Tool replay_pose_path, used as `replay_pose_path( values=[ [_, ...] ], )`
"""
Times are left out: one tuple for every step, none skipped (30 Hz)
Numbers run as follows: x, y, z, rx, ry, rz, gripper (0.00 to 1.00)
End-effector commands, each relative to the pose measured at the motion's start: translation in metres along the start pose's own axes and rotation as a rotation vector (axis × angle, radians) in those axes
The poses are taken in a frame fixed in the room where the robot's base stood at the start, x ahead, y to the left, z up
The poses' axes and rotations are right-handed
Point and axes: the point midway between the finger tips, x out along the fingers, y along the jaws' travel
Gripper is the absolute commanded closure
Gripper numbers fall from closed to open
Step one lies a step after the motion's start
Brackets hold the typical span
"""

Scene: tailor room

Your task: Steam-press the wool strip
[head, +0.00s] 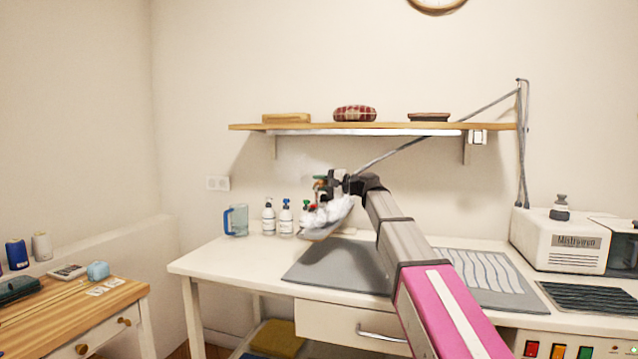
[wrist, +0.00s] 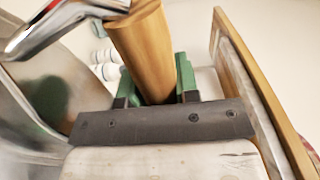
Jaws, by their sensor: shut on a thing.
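My gripper (head: 332,185) is raised over the back of the white table, left of its middle. In the wrist view my gripper (wrist: 156,88) has its green fingers shut on both sides of a round wooden handle (wrist: 143,40). The handle seems to belong to a steam iron (head: 328,213), whose pale body hangs tilted below the gripper, above the table. White puffs, perhaps steam, cover part of it. Below lies a dark grey pressing mat (head: 338,268). A pale cloth with wavy stripes (head: 485,272) lies to the right. I cannot tell which piece is the wool strip.
A wall shelf (head: 375,127) hangs above, and a cord runs up to a stand at the right. A white machine (head: 558,241) stands at the right end.

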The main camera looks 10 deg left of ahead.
Motion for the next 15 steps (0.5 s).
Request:
replay_pose_path(
  values=[
    [0.0001,-0.0011,-0.0002,0.001,0.0,-0.006,1.0],
    [0.0001,-0.0005,-0.0002,0.001,0.0,-0.006,1.0],
    [0.0001,0.0004,-0.0002,0.001,0.0,-0.006,1.0],
    [0.0001,0.001,-0.0003,0.001,0.0,-0.006,1.0],
    [0.0,0.0016,-0.0002,0.001,0.0,-0.006,1.0],
    [0.0001,0.0024,-0.0002,0.001,0.0,-0.006,1.0],
    [0.0001,0.003,-0.0002,0.001,0.0,-0.006,1.0],
    [0.0001,0.0036,-0.0002,0.001,0.0,-0.006,1.0],
    [0.0001,0.0044,-0.0003,0.002,0.0,-0.006,1.0],
    [0.0001,0.005,-0.0002,0.002,0.0,-0.006,1.0],
    [0.0001,0.0056,-0.0002,0.002,0.0,-0.006,1.0],
    [0.0,0.0063,-0.0002,0.002,0.0,-0.006,1.0],
    [0.0,0.0069,-0.0003,0.002,0.0,-0.006,1.0],
    [0.0,0.0075,-0.0002,0.002,0.0,-0.006,1.0],
    [0.0,0.0083,-0.0002,0.002,0.0,-0.006,1.0]
  ],
)
